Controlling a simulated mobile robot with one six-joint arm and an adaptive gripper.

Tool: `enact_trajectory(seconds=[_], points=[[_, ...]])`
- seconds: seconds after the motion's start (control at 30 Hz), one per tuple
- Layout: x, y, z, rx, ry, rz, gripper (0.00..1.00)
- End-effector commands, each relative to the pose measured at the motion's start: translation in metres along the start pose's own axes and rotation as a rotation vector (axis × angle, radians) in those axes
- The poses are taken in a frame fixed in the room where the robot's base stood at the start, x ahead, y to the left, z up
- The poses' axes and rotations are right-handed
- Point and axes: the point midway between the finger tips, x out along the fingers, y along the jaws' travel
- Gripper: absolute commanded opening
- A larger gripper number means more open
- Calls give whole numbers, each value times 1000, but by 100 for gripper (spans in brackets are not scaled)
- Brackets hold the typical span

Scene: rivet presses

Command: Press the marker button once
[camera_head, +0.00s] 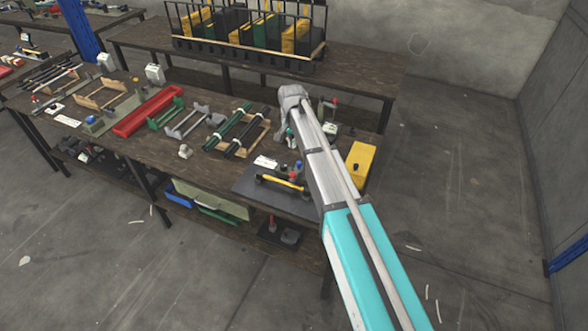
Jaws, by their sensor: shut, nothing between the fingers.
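My arm reaches from the lower right over the workbench, with its grey wrist above the bench's right part. My gripper (290,134) shows only small and partly covered below the wrist; it is shut and empty. Small red and blue knobs (297,167) stand on the dark mat (255,181), left of my arm and nearer the camera than the gripper. A red-topped small device (333,103) stands right of my wrist. I cannot tell which of these is the marker button. My arm hides part of the bench there.
A yellow box (359,164) stands right of my arm. A yellow-handled tool (281,183) lies on the mat. Black and green rods (240,130) lie on holders farther left, near a red tray (148,111). A rack of yellow and dark bins (247,35) stands behind. The floor at right is largely clear.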

Motion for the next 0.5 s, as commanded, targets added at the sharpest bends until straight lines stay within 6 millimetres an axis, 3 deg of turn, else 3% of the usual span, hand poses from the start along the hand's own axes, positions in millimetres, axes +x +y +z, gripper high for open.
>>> enact_trajectory(seconds=[0.5], points=[[11, 1, 0, -1, 0, 0, 0]])
